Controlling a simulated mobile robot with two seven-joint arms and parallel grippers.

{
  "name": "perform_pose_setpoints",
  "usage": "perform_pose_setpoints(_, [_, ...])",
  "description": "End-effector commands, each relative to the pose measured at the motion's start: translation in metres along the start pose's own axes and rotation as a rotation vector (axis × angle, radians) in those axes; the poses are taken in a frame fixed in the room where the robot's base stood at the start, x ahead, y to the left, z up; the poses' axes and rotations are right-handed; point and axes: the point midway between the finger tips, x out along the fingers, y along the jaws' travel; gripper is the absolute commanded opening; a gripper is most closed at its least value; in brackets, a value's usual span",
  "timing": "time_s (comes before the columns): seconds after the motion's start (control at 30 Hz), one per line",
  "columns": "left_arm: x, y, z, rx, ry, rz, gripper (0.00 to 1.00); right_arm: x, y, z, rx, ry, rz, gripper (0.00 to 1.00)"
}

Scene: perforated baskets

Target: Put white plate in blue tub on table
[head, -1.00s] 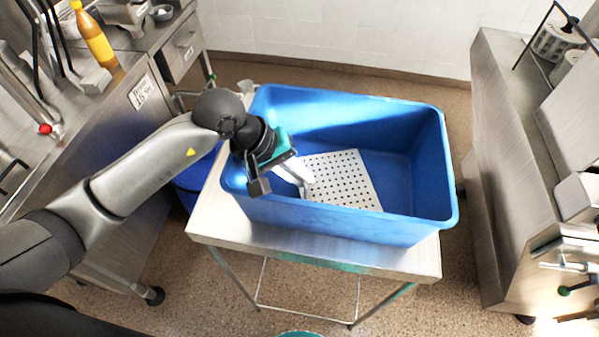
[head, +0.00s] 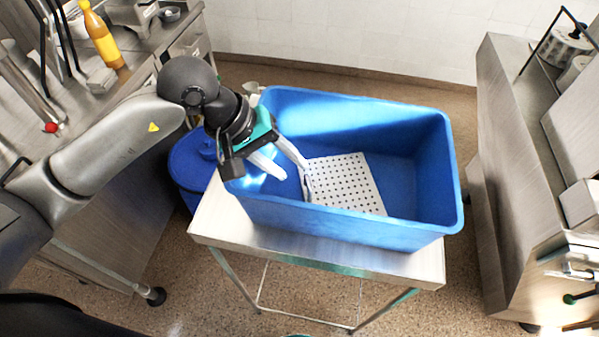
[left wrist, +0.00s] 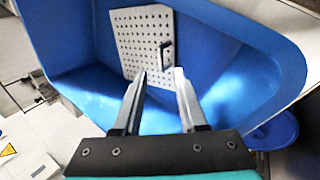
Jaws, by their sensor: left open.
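The white plate (head: 345,183) is a flat square with rows of holes. It lies inside the blue tub (head: 405,232), towards its left and front. The left wrist view also shows the plate (left wrist: 132,42), with a dark upright piece (left wrist: 165,52) at one edge. The blue tub (left wrist: 75,45) surrounds it there. My left gripper (head: 294,172) is open, with its fingers spread and nothing between them. It is over the tub's left end, beside the plate's left edge. In the left wrist view, my left gripper (left wrist: 162,73) points at the plate. My right gripper is out of view.
The tub stands on a metal table (head: 300,246). A steel counter (head: 120,120) with a yellow bottle (head: 100,38) is at the left, and another steel counter (head: 505,130) at the right. A round blue bin (head: 187,170) stands left of the table.

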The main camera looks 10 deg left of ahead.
Motion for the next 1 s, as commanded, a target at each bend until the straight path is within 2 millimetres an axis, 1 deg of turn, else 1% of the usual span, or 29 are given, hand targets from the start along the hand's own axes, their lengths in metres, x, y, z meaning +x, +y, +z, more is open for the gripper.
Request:
perform_pose_setpoints(0.03, [-0.012,0.0,-0.002,0.002,0.006,0.0,0.41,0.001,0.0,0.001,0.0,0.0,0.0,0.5])
perform_pose_setpoints(0.1, [-0.025,-0.001,-0.001,0.001,0.006,-0.001,0.41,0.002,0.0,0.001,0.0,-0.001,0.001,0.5])
perform_pose_setpoints(0.2, [-0.041,0.0,-0.001,0.0,0.004,0.0,0.41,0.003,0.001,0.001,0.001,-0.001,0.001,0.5])
perform_pose_setpoints(0.33, [-0.054,0.0,-0.001,-0.001,0.002,0.0,0.41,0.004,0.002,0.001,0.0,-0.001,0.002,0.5])
perform_pose_setpoints(0.5, [-0.059,0.0,0.0,-0.001,0.0,0.0,0.41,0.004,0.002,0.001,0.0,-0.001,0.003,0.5])
perform_pose_setpoints(0.9, [-0.059,0.0,0.0,-0.001,-0.001,0.001,0.41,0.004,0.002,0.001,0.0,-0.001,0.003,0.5])
perform_pose_setpoints(1.0, [-0.062,0.002,0.0,-0.001,-0.001,0.001,0.41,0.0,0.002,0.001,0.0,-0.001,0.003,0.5])
